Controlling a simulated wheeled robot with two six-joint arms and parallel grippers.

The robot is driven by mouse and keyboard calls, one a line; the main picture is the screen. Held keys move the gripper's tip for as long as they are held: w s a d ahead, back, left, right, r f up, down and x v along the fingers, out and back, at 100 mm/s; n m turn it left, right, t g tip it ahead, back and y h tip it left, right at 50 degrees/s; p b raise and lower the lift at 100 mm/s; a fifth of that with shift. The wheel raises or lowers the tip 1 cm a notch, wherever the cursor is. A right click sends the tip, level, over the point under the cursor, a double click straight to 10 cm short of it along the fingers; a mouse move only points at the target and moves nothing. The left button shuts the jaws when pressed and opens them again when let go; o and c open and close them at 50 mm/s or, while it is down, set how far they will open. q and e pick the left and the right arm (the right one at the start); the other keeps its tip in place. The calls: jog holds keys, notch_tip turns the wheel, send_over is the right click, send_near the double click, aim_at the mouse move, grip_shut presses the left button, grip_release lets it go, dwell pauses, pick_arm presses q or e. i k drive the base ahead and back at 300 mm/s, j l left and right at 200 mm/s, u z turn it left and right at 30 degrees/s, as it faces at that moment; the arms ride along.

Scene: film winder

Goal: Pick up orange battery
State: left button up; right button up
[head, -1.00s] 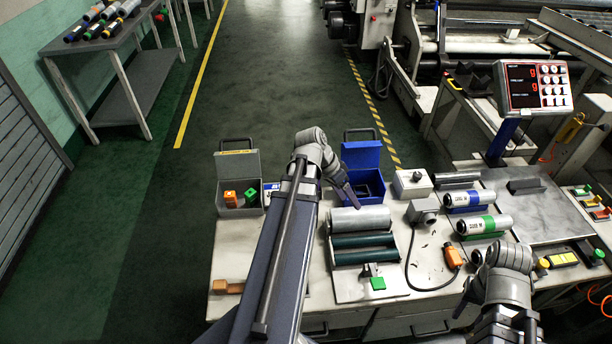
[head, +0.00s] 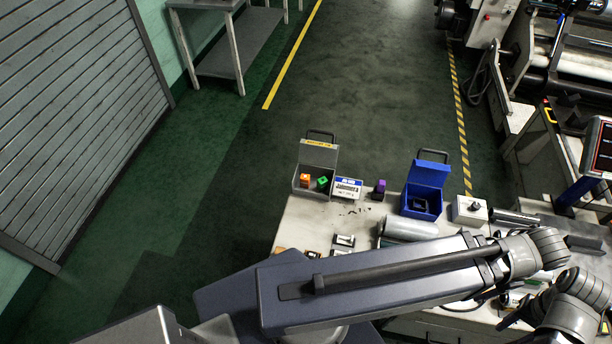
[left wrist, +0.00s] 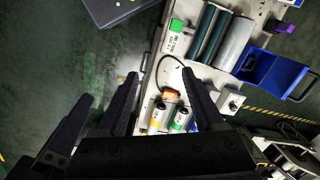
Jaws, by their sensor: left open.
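The orange battery (head: 305,180) appears as a small orange block in the open grey box (head: 315,190) at the table's far left corner, beside a green block (head: 322,182). It does not show in the left wrist view. My left arm reaches across the table's front to the right, far from the grey box, its gripper hidden in the head view. In the left wrist view my left gripper (left wrist: 160,82) is open and empty, its fingers apart above the table's edge. My right wrist shows at the lower right of the head view; its jaws are unclear.
A blue box (head: 425,200) and a purple block (head: 380,187) stand along the back edge. Rollers (left wrist: 210,35), an orange corded part (left wrist: 171,94) and labelled cylinders (left wrist: 158,115) lie on the table.

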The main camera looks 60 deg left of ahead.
aim_at(305, 178)
jog(key=u, duration=2)
jog(key=k+j+u, duration=0.15)
jog(key=k, duration=0.45)
